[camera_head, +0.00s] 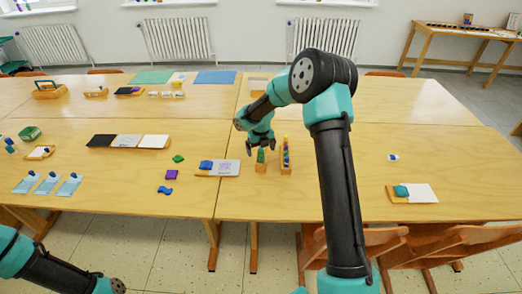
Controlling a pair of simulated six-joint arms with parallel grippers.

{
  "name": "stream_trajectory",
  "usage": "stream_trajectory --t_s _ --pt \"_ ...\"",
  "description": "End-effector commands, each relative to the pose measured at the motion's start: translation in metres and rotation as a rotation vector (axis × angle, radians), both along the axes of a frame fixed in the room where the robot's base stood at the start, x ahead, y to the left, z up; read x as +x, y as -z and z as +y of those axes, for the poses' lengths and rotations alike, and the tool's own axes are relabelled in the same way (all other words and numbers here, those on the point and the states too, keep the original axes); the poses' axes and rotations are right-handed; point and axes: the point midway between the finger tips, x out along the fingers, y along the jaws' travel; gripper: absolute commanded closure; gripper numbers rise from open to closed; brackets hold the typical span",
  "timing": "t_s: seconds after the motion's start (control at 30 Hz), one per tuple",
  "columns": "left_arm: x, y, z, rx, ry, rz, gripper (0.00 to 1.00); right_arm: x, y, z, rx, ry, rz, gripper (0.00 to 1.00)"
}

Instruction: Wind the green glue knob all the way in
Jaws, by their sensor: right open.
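A small green glue piece (261,157) stands upright in a light wooden block (261,168) near the middle of the table. My right gripper (261,145) is open and points down directly over it, with its fingertips at or just above its top. I cannot tell whether they touch. The knob is too small to make out, and the gripper hides its upper part. My left arm shows only at the lower left; its gripper is out of view.
A wooden rack (287,168) with several coloured pieces stands close to the right of the green piece. A white card (226,169) lies to the left.

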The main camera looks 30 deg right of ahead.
Motion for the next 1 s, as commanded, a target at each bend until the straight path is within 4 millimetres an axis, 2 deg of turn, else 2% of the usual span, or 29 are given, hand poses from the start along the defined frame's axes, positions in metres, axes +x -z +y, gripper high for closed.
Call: stream_trajectory --t_s 0.6,1.0 --pt "0.0 0.0 0.0 0.0 0.0 0.0 0.57 0.0 0.0 0.0 0.0 0.02 0.0 0.04" --pt "0.0 0.0 0.0 0.0 0.0 0.0 0.57 0.0 0.0 0.0 0.0 0.369 0.0 0.04"
